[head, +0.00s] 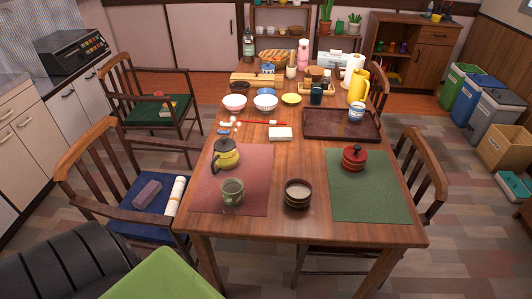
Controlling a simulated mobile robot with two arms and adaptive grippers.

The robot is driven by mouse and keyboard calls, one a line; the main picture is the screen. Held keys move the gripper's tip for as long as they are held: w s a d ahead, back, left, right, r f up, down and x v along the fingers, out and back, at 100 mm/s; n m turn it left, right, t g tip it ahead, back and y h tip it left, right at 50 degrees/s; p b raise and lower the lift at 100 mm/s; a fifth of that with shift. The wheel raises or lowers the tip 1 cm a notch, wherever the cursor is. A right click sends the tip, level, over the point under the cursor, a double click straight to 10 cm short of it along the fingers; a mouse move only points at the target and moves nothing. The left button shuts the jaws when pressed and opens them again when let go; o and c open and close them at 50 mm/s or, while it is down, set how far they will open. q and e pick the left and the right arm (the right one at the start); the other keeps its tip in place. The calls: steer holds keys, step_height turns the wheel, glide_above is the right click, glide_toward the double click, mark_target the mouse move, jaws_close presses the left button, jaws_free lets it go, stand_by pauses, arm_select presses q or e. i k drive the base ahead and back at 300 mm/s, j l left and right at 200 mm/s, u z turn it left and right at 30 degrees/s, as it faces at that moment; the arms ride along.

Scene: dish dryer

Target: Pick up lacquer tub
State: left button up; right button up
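A red lacquered lidded tub (354,160) with a dark knob stands upright on the green mat (368,200) at the right side of the table. A dark round vessel (298,194) with lighter rims and a pale inside stands on bare wood between the two mats. I cannot tell for certain which of the two is the lacquer tub; the red one looks most like lacquer. Neither of my grippers is in view.
The table (310,228) has a clear front edge. A yellow-black kettle (226,154) and a green cup (232,192) stand on the red mat (200,195). A brown tray (342,132) lies behind the red tub. Chairs (425,165) flank the table.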

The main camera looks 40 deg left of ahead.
mark_target(298, 192)
steer(key=u, duration=0.9)
